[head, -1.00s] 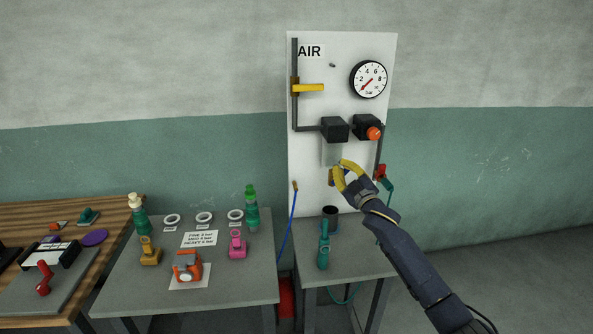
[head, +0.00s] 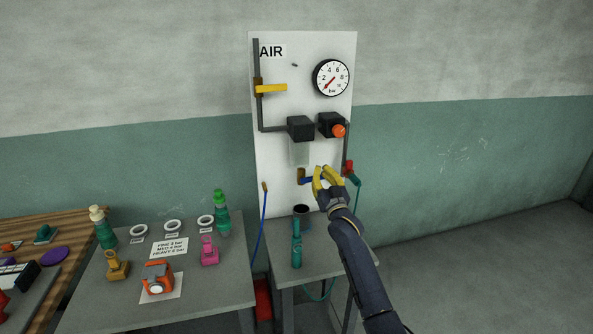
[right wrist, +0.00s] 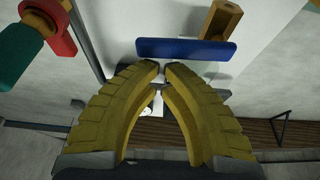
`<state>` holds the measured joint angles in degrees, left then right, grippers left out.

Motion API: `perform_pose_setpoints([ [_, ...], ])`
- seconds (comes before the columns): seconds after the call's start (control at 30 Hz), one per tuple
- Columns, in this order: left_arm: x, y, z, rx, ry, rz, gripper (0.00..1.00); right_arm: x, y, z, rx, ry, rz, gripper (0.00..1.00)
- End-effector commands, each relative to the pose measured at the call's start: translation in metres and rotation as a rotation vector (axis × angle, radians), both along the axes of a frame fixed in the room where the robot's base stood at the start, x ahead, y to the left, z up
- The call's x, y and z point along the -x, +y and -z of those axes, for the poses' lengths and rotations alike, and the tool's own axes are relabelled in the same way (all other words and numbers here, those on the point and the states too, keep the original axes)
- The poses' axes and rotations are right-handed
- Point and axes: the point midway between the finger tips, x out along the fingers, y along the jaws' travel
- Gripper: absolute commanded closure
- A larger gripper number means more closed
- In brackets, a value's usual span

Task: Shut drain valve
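The drain valve is a small brass body (head: 301,175) low on the white panel, under the filter bowl. Its blue lever (head: 307,181) points sideways to the right in the head view. The right wrist view shows the blue lever (right wrist: 186,48) just beyond my fingertips, with the brass body (right wrist: 220,22) behind it. My right gripper (head: 321,171) has yellow fingers and is just right of the lever. Its fingertips (right wrist: 161,68) nearly meet, with nothing between them. I cannot tell whether they touch the lever. My left gripper is not in view.
The white panel (head: 270,190) also carries a yellow-handled valve (head: 270,88), a gauge (head: 331,78), an orange knob (head: 339,131) and a red-and-teal coupling (head: 350,172). A blue hose (head: 264,220) hangs at left. A grey table (head: 325,258) with a teal tool (head: 296,246) stands below.

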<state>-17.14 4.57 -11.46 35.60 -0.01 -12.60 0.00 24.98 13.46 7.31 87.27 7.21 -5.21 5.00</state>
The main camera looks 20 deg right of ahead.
Motion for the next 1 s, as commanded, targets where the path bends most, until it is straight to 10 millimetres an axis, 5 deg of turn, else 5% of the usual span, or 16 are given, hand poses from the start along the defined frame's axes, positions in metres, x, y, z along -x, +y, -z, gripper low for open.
perform_pose_setpoints([
  [0.77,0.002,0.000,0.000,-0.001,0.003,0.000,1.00,0.000,-0.001,0.002,-0.051,-0.008,-0.001,1.00],
  [1.0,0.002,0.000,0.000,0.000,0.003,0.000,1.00,-0.002,0.004,-0.015,-0.051,-0.010,-0.006,1.00],
])
